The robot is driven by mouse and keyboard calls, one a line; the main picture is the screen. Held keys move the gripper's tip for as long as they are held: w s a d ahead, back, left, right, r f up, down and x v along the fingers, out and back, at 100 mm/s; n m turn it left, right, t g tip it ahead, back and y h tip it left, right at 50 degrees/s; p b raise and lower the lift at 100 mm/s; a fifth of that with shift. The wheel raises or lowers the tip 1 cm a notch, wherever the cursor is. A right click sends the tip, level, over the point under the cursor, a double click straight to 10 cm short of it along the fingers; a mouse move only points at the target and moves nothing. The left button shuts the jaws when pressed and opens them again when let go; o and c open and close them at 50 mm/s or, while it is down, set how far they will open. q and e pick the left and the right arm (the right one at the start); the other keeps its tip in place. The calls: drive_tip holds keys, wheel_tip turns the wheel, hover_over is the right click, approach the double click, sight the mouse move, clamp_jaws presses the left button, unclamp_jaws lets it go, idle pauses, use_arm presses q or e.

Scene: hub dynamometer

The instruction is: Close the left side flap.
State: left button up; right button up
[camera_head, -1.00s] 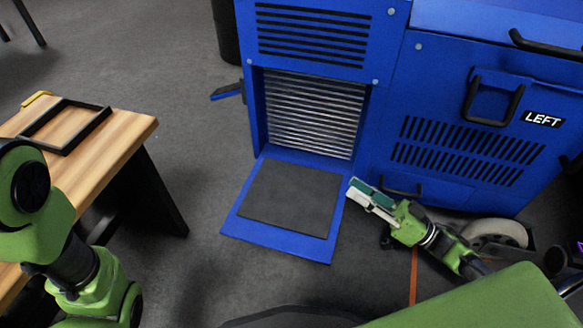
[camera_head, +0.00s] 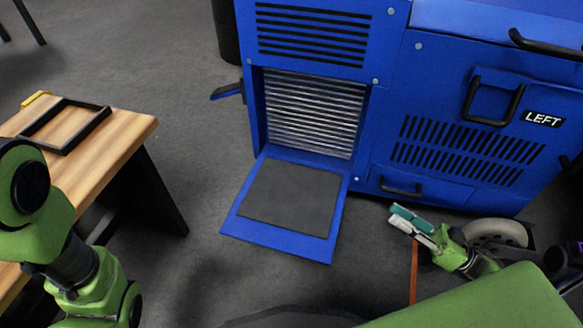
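A blue flap (camera_head: 241,227) with a dark grey pad is folded down in front of the blue machine, below a slatted opening (camera_head: 312,115). It lies open, low near the floor. A "LEFT" label (camera_head: 542,119) marks the machine panel to its right. My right gripper (camera_head: 399,218) is low, to the right of the flap and clear of it. Its teal and pale fingers lie close together, and I cannot tell whether a gap remains. It holds nothing that I can see. My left arm shows at the left edge, but its gripper is out of view.
A wooden table (camera_head: 125,134) with a black frame (camera_head: 62,149) stands at the left. A drawer-like handle (camera_head: 401,187) and a wheel (camera_head: 496,233) are near my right gripper. The floor (camera_head: 196,205) between table and flap is clear.

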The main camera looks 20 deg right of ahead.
drive_tip(key=shift+a, duration=0.1)
clamp_jaws()
drive_tip(key=s+a+f+m+g+y+p, duration=0.1)
drive_tip(key=s+a+f+m+g+p, duration=0.15)
drive_tip(key=a+m, duration=1.05)
drive_tip(key=s+a+f+m+g+p, duration=0.1)
drive_tip(key=s+a+f+m+p, duration=0.15)
drive_tip(key=a+m, duration=1.05)
drive_tip(key=w+a+r+m+b, duration=0.1)
drive_tip(key=w+a+r+m, duration=0.1)
drive_tip(key=w, duration=0.4)
drive_tip(key=shift+a+r+m, duration=0.4)
drive_tip(key=shift+a+m, duration=0.5)
drive_tip(key=shift+a, duration=0.1)
